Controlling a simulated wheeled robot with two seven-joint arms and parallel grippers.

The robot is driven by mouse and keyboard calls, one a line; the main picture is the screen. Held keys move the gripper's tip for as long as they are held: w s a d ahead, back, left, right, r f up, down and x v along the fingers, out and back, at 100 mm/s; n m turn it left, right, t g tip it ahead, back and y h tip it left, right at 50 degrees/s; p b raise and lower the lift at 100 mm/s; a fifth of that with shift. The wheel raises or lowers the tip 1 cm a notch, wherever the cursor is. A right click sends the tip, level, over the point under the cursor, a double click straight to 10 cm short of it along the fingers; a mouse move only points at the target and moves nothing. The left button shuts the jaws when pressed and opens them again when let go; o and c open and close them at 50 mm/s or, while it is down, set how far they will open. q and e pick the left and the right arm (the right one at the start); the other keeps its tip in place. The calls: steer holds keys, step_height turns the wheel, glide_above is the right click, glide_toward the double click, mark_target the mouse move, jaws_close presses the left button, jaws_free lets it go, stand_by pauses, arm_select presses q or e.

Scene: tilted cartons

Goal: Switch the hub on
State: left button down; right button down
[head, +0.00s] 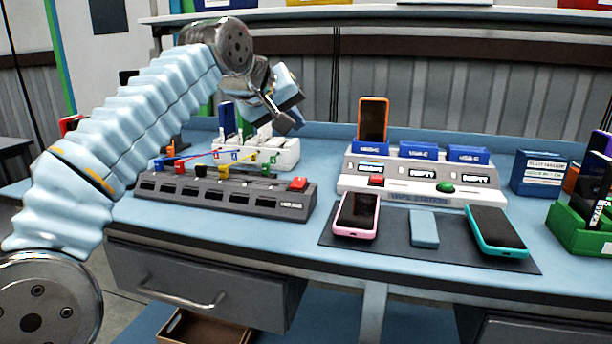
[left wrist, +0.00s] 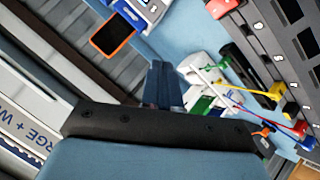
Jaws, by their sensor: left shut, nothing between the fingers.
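The long dark grey hub (head: 228,201) lies on the left half of the blue desk, with a row of dark slots along its front. A red switch (head: 298,184) sits on its right end; whether it is on or off I cannot tell. Several coloured plugs with cables stand along the hub's back edge. The hub also shows at the upper right of the left wrist view (left wrist: 288,50). My left gripper (head: 291,114) is shut and empty, raised above and behind the hub, near the white block. Its closed fingers also show in the left wrist view (left wrist: 162,84). My right gripper is out of view.
A white block (head: 284,153) with cables stands behind the hub. Right of it is a white station (head: 405,190) with an orange phone (head: 373,119). A dark mat (head: 393,238) holds pink and teal phones. A green bin (head: 580,238) stands far right.

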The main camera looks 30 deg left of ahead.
mark_target(297, 182)
arm_select(q)
steer(key=shift+f, duration=0.1)
steer(key=f, duration=0.3)
steer(key=shift+w+a+f, duration=0.1)
steer(key=shift+w+f, duration=0.15)
steer(key=shift+w, duration=0.05)
steer(key=f+b, duration=0.3)
steer(key=shift+w+f, duration=0.35)
steer(key=shift+f, duration=0.05)
steer(key=shift+w+a+f+b, duration=0.1)
steer(key=shift+f+b, duration=0.35)
steer(key=shift+f, duration=0.2)
stand_by(1.0)
steer(key=shift+w+f, duration=0.1)
steer(key=shift+f, duration=0.3)
steer(key=shift+f+b, duration=0.35)
steer(key=shift+b, duration=0.15)
steer(key=shift+r, duration=0.15)
stand_by(0.6)
